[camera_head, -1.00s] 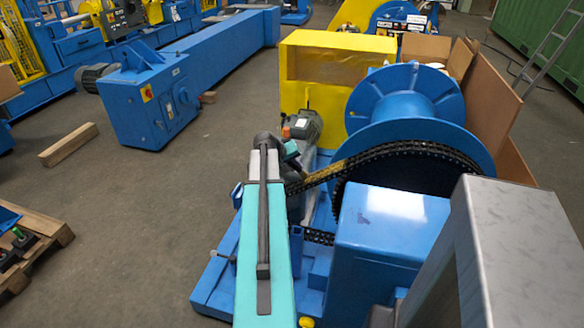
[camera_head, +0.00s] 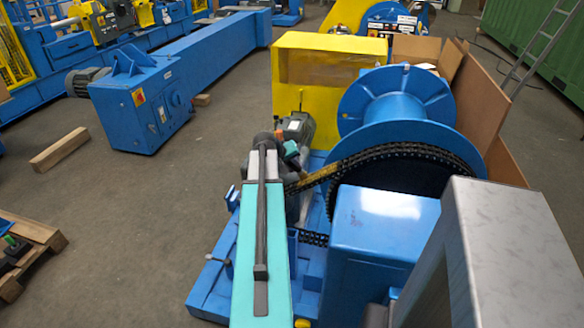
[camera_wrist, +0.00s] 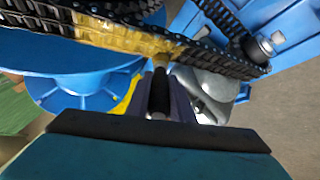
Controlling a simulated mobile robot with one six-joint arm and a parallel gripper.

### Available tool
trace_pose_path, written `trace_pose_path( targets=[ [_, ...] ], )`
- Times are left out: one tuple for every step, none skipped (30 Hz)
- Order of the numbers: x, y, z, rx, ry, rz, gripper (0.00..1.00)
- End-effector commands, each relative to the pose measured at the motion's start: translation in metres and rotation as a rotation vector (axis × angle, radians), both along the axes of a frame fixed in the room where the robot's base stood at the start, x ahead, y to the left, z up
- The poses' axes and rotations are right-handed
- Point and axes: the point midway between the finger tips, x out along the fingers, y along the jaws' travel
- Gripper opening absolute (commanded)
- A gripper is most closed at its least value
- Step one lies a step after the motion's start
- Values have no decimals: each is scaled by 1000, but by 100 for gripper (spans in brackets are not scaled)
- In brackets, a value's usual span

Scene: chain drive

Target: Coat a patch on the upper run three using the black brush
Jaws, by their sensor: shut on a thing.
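The chain's upper run (camera_head: 345,165) slopes down left from the big blue drum's sprocket; it also crosses the top of the wrist view (camera_wrist: 225,62). A golden-yellow coated patch (camera_wrist: 120,38) covers a stretch of it, also visible in the head view (camera_head: 318,178). My gripper (camera_wrist: 162,98) is shut on the black brush (camera_wrist: 160,92), which stands between its two fingers. The brush's tip is at the chain's lower edge, at the patch's right end; I cannot tell if it touches. In the head view my arm hides most of the gripper and brush.
The blue drum (camera_head: 395,97) stands behind the chain, and a blue housing (camera_head: 375,235) in front of it. A grey motor (camera_head: 300,125) sits beyond my arm, near a yellow guard (camera_head: 310,75). The lower chain run (camera_head: 312,238) passes below.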

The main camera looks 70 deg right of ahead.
Motion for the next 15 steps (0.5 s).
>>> trace_pose_path(
  targets=[
    [-3, 0, 3, -1, 0, -1, 0],
    [-4, 0, 4, -1, 0, -1, 0],
    [-6, 0, 6, -1, 1, 0, 0],
    [-7, 0, 7, -1, 1, 0, 0],
    [-9, 0, 8, -1, 0, 0, 0],
    [-10, 0, 9, -1, 0, 0, 0],
    [-12, 0, 11, -1, 0, 0, 0],
    [-13, 0, 12, -1, 0, 0, 0],
    [-15, -1, 13, -1, 0, 0, 0],
    [-17, -1, 14, -1, 0, 0, 0],
    [-18, -1, 15, -2, 0, -1, 0],
    [-20, -1, 17, -1, 0, -1, 0],
    [-21, -1, 17, -1, 0, -1, 0],
    [-23, -1, 18, -1, 1, 0, 0],
    [-24, -1, 19, -1, 1, 0, 0]
  ],
)
